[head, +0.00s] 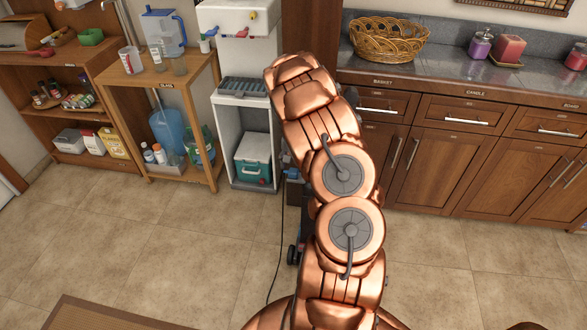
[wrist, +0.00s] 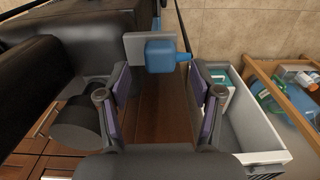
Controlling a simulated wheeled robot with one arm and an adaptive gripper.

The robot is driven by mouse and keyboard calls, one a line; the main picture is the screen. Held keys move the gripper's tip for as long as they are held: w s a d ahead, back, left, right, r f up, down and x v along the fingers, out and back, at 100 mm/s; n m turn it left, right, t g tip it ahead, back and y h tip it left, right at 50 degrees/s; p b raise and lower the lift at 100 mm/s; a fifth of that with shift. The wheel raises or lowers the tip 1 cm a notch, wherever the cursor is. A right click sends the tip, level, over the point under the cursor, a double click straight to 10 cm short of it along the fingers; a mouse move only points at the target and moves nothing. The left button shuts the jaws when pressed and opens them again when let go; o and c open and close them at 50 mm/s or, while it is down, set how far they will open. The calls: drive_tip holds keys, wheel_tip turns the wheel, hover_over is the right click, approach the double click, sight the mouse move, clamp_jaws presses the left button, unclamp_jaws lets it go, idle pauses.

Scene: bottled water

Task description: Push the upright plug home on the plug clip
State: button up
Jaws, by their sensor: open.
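The blue plug (wrist: 166,56) shows in the wrist view against a light grey plate (wrist: 134,46), which appears to be the plug clip. I cannot tell how deep the plug sits on it. My gripper (wrist: 159,82) is open, its two purple-padded fingers apart on the left and right. The plug lies around the line between the fingertips and slightly beyond them, with no clear contact. In the head view my arm hides the gripper; only a small bluish patch (head: 287,160) shows at the arm's left edge.
A brown wooden surface (wrist: 160,115) lies below the plug. The white water dispenser (head: 223,70) stands left of my arm, above a teal box (head: 253,157). A black cord (head: 280,240) runs down to the floor. Wooden drawers (head: 465,115) stand right. The floor in front is mostly clear.

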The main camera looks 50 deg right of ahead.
wheel_tip(320, 180, up, 10)
drive_tip(key=shift+f, duration=0.15)
idle(0.3)
wheel_tip(320, 180, up, 10)
drive_tip(key=p, duration=0.1)
idle(1.3)
idle(0.3)
